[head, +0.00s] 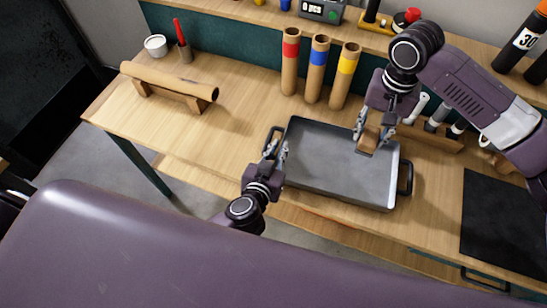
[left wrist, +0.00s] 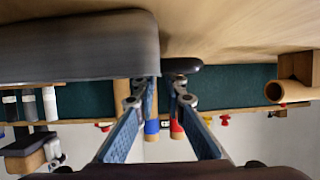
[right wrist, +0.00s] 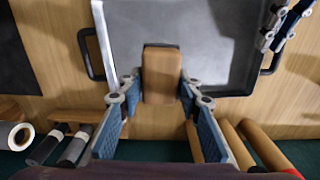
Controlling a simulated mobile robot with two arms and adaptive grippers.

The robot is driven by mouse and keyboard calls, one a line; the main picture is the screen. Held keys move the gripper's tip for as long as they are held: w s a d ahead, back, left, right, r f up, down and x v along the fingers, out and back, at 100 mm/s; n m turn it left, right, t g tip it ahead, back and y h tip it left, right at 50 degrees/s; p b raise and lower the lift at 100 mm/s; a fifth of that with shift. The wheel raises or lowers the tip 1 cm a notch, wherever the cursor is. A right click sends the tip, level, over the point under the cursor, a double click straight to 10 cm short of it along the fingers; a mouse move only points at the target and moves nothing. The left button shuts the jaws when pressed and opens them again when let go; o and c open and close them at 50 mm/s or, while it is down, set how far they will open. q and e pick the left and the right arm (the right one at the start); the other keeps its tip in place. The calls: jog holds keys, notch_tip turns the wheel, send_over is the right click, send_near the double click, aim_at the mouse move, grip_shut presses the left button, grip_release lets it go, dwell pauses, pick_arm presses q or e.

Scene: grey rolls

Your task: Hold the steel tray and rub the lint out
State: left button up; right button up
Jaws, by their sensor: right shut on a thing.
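The grey steel tray (head: 335,165) lies on the wooden bench, with a dark handle at each end. My right gripper (head: 366,135) is shut on a brown block (head: 368,141) inside the tray near its far right part. The block also shows between the fingers in the right wrist view (right wrist: 161,75). My left gripper (head: 276,153) is at the tray's left end, by the left handle (head: 270,137). Its fingers are apart, with the dark handle close ahead of the tips in the left wrist view (left wrist: 182,66). I cannot make out any lint on the tray floor.
Several upright cardboard tubes with red, blue and yellow bands (head: 318,65) stand behind the tray. A cardboard roll on a wooden cradle (head: 165,80) and a white cup (head: 156,46) are at the left. A black mat (head: 505,220) lies at the right. The bench left of the tray is clear.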

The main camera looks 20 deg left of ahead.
pick_arm(q)
jog(key=shift+x, duration=1.75)
jog(key=shift+r, duration=0.1)
grip_shut()
